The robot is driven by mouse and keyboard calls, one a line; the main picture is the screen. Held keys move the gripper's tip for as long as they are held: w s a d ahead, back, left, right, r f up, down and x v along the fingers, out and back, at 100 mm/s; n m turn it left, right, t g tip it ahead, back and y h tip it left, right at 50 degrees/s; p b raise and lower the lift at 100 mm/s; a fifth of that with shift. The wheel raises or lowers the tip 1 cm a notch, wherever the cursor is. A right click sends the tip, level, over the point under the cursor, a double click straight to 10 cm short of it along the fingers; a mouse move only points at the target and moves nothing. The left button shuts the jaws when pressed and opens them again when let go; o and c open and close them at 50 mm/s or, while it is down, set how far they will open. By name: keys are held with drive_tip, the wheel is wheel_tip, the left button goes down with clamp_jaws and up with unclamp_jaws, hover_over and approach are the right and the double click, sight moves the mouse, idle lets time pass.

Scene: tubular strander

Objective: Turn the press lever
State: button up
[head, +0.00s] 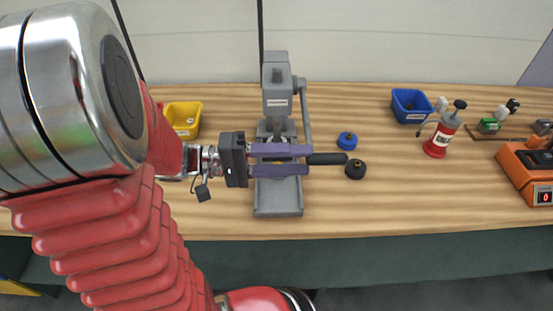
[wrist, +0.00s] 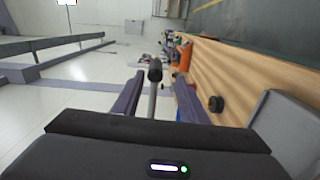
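The grey press (head: 277,100) stands upright on the bench. Its lever runs down the press's right side to a black handle (head: 328,158) pointing right. My gripper (head: 309,160) reaches in from the left in front of the press, its two purple fingers spread apart. The handle's black end shows just past the fingertips. In the wrist view, the lever's grey rod and black end (wrist: 155,71) lie between the fingers of my gripper (wrist: 159,76), with a gap visible on each side. My gripper is not closed on the lever. The fingers hide part of the press's lower body.
A blue cap (head: 347,140) and a black knob (head: 355,169) lie just right of the handle. A yellow bin (head: 183,116), a blue bin (head: 411,105), a red bottle (head: 441,137) and an orange device (head: 528,172) stand farther off. The front bench strip is clear.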

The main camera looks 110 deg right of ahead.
drive_tip(key=shift+v, duration=1.8)
